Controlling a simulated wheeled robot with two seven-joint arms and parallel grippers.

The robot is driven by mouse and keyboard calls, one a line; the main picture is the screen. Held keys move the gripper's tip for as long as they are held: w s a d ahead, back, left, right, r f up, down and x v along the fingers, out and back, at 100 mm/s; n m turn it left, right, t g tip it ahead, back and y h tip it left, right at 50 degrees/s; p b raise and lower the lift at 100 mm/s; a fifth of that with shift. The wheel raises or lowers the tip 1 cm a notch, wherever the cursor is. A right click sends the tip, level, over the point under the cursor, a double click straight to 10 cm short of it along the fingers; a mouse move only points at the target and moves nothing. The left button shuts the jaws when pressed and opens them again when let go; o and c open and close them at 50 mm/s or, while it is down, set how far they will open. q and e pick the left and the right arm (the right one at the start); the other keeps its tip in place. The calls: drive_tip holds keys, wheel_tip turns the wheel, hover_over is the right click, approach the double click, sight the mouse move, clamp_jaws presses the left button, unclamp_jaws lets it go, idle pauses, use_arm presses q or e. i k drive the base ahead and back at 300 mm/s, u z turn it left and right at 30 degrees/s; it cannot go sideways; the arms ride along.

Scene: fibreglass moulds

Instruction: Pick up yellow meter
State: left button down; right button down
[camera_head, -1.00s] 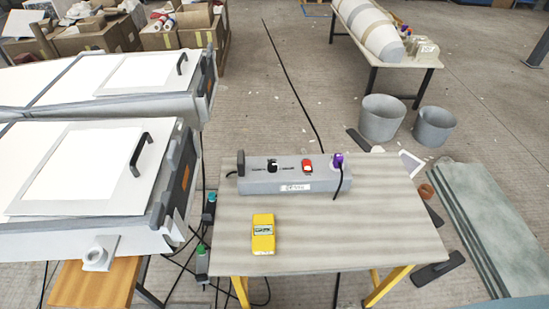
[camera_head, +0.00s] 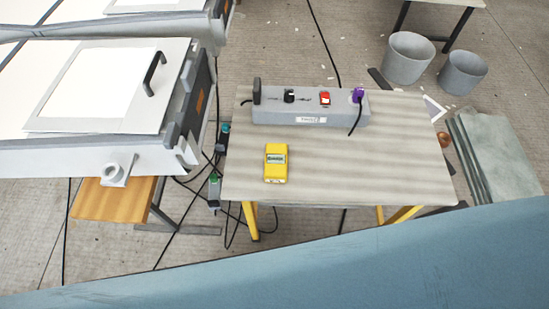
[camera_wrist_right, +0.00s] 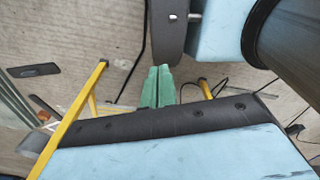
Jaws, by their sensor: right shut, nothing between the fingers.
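The yellow meter (camera_head: 275,163) lies flat on the left front part of the wooden-topped table (camera_head: 400,170) in the head view, its small display facing up. Nothing touches it. My right gripper (camera_wrist_right: 157,88) shows in the right wrist view as two green fingers pressed together, shut and empty. It points toward the floor area by the yellow table legs, and the meter is not in that view. My left gripper is not in either view.
A grey power box (camera_head: 310,108) with switches and a purple plug stands along the table's back edge. White mould units (camera_head: 100,85) stand to the left, with cables (camera_head: 215,190) hanging between. Two buckets (camera_head: 408,58) and stacked slabs (camera_head: 495,155) are at the right.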

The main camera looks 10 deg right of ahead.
sight(276, 160)
drive_tip(key=k, duration=0.5)
drive_tip(key=u, duration=1.8)
drive_tip(key=i, duration=1.35)
drive_tip(key=z, duration=2.4)
